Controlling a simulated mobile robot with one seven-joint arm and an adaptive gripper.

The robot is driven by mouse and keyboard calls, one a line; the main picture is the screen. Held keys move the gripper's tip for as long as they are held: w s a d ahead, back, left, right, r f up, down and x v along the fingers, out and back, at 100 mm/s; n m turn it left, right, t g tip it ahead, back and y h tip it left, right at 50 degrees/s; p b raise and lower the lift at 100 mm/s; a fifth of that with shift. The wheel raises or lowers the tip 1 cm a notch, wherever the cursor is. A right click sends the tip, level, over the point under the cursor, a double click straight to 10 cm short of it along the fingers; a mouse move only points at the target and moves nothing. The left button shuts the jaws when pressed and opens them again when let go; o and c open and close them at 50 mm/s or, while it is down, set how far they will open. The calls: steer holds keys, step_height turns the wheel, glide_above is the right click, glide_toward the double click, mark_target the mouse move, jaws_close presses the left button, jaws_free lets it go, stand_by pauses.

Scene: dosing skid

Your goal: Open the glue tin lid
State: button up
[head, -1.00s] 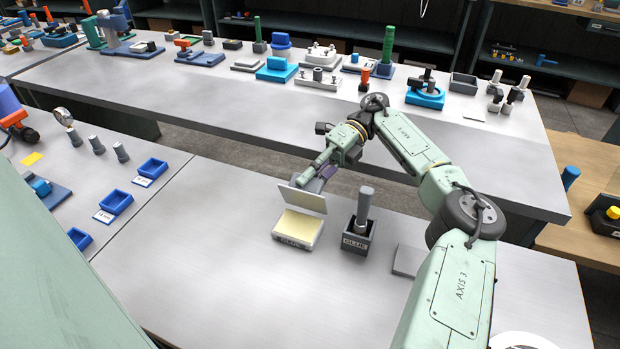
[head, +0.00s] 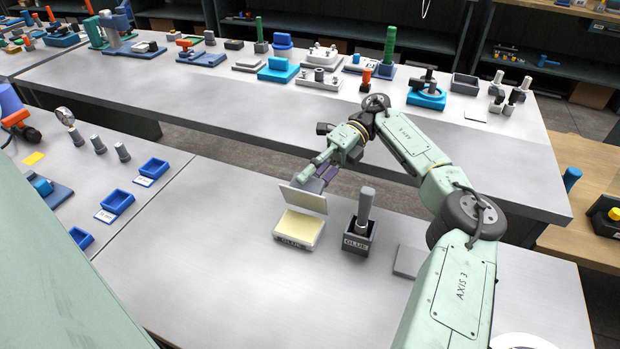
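The glue tin (head: 299,228) stands on the front bench, a shallow grey tin with a pale yellow inside. Its lid (head: 303,199) is raised on the far side and stands steeply up, so the inside shows. My gripper (head: 322,180) is just behind the top edge of the lid, near its right corner. The lid hides part of the fingers, and I cannot tell whether they touch it. The gap between the fingertips is too small to make out.
A dark holder labelled GLUE (head: 358,238) with an upright grey cylinder (head: 365,205) stands close to the tin's right. A flat grey plate (head: 408,261) lies further right. Blue trays (head: 117,202) are at the left. The bench left of the tin is clear.

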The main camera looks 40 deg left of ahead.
step_height(320, 180, up, 10)
steer(key=shift+s+d+f, duration=0.1)
steer(key=shift+f, duration=0.1)
steer(key=shift+r, duration=0.2)
